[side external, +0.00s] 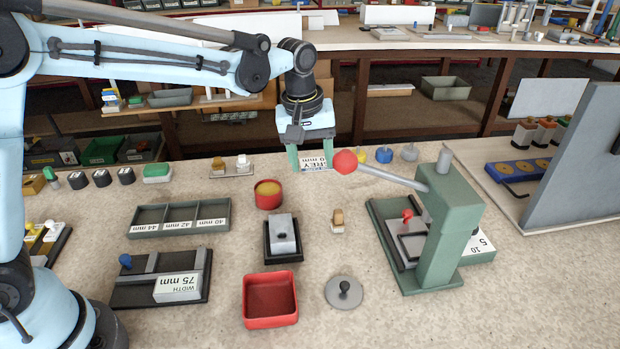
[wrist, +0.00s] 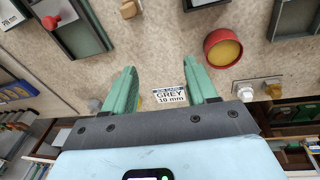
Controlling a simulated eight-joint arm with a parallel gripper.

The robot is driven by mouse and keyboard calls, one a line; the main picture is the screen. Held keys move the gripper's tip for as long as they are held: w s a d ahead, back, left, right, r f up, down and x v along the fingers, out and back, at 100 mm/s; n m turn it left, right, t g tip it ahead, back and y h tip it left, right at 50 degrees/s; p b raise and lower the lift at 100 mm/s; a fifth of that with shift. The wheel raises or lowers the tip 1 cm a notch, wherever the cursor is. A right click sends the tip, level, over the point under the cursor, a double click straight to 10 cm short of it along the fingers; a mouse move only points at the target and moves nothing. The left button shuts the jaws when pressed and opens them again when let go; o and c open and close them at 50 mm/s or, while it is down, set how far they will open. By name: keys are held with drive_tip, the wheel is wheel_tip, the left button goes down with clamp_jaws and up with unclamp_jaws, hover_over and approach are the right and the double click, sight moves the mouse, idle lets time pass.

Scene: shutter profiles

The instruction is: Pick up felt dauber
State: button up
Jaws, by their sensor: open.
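What looks like the felt dauber is a small piece with a rounded tan top and a pale base (side external: 338,217). It stands upright on the bench between the grey block and the green press. It also shows at the top edge of the wrist view (wrist: 129,9), partly cut off. My gripper (side external: 311,162) is above the back of the bench, behind and a little left of the dauber in the side view. Its two green fingers are apart and empty in the wrist view (wrist: 160,68). A "GREY 10 mm" label (wrist: 170,96) shows between them.
The green press (side external: 445,220) stands right of the dauber, its red-knobbed lever (side external: 345,162) reaching over toward my gripper. A red pot with yellow contents (side external: 268,194), a grey block on a black base (side external: 282,235), a red tray (side external: 270,300) and a knobbed grey disc (side external: 344,292) are nearby.

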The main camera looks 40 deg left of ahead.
drive_tip(key=n+g, duration=0.1)
drive_tip(key=g, duration=0.1)
hover_over(338, 211)
drive_tip(key=f, duration=0.4)
drive_tip(key=shift+w+f, duration=0.15)
drive_tip(key=shift+w, duration=0.15)
drive_tip(key=f, duration=0.7)
drive_tip(key=shift+s+f, duration=0.1)
drive_tip(key=shift+s, duration=0.2)
clamp_jaws()
wheel_tip(338, 211, up, 7)
drive_tip(key=shift+s+a+r, duration=0.15)
drive_tip(key=s+a, duration=1.2)
drive_tip(key=shift+s+a, duration=0.15)
drive_tip(key=shift+s, duration=0.05)
